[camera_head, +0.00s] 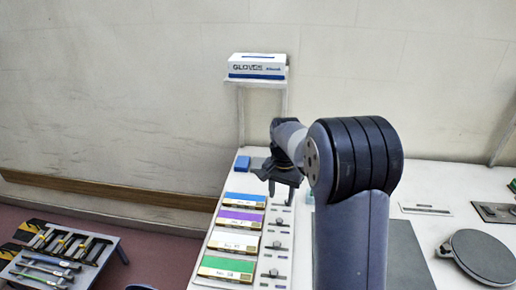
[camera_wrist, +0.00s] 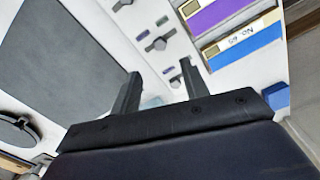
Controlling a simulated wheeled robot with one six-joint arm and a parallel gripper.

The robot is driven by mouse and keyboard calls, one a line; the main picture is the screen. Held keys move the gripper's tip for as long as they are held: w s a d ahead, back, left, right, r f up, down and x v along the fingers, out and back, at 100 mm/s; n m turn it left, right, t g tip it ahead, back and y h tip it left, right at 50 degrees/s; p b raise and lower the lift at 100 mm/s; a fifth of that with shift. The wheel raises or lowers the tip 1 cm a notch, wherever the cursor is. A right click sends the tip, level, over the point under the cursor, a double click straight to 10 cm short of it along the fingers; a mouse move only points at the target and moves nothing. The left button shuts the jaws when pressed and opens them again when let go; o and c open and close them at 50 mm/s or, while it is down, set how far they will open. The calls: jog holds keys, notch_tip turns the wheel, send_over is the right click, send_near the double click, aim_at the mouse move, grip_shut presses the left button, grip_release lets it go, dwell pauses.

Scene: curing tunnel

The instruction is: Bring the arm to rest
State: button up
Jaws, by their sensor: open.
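My gripper (camera_head: 281,190) hangs from my arm above the left part of the white table (camera_head: 408,174) in the head view. In the wrist view my gripper (camera_wrist: 158,92) shows two dark fingers standing well apart, with nothing held between them. The gripper is open and empty. My arm is raised and bent, and it hides part of the table behind it.
Boxes with blue (camera_head: 244,199), purple (camera_head: 239,219), white (camera_head: 234,242) and green (camera_head: 226,266) labels line the table's left edge. A glove box (camera_head: 257,67) sits on a shelf behind. A round grey plate (camera_head: 484,256) is at right. A tool rack (camera_head: 62,258) stands lower left.

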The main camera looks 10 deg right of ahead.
aim_at(279, 220)
notch_tip(279, 220, down, 10)
jog(key=shift+f+p, duration=0.1)
jog(key=shift+p, duration=0.45)
jog(key=shift+w+a, duration=0.2)
jog(key=shift+a, duration=0.45)
